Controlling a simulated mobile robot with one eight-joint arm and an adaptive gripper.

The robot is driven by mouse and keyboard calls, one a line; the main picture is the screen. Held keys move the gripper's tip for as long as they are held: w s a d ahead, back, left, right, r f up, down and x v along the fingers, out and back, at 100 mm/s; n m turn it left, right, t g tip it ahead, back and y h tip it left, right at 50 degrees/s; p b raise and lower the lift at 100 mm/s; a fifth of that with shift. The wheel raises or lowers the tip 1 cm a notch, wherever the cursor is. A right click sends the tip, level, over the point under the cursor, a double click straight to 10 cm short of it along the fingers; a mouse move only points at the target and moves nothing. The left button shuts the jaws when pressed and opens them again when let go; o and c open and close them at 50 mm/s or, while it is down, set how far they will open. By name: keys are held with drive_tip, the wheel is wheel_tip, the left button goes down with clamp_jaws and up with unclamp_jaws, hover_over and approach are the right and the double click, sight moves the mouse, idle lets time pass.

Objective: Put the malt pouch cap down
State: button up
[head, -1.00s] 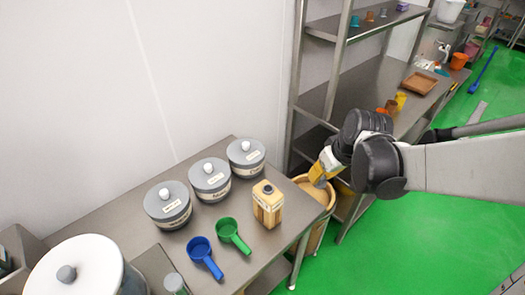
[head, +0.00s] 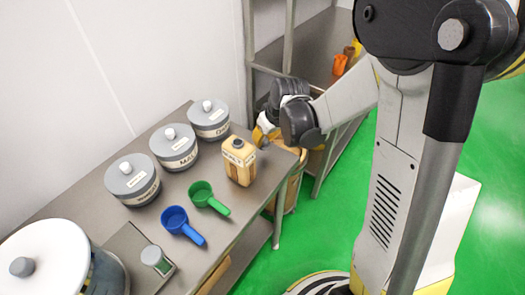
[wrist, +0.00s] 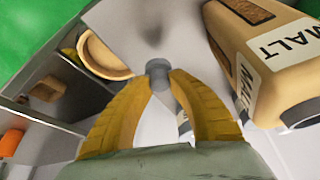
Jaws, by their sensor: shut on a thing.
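The malt pouch (head: 238,168) is a tan container with a white MALT label, standing upright near the table's right end. In the wrist view the malt pouch (wrist: 270,75) fills the upper right, close beside the fingers. My gripper (head: 264,138) is just right of the pouch, near the table's right edge. In the wrist view its yellow fingers (wrist: 160,85) are shut on a small round grey cap (wrist: 157,67), held at the fingertips. The cap appears apart from the pouch. Its height above the table is hard to tell.
Three grey-lidded jars (head: 174,147) stand along the wall. A blue scoop (head: 180,222) and a green scoop (head: 206,196) lie in front of them. A round tan bin (wrist: 84,52) is beyond the table's end. Bare steel table (head: 225,212) shows in front of the pouch.

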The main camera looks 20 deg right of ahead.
sight(265, 145)
drive_tip(key=shift+w+a+f, duration=0.1)
drive_tip(key=shift+a+f, duration=0.1)
drive_tip(key=shift+f+b, duration=0.95)
drive_tip(key=shift+f, duration=0.9)
drive_tip(key=shift+f, duration=0.25)
drive_tip(key=o, duration=0.8)
drive_tip(key=shift+r, duration=0.1)
drive_tip(key=shift+c, duration=0.2)
drive_tip(key=shift+r, duration=0.1)
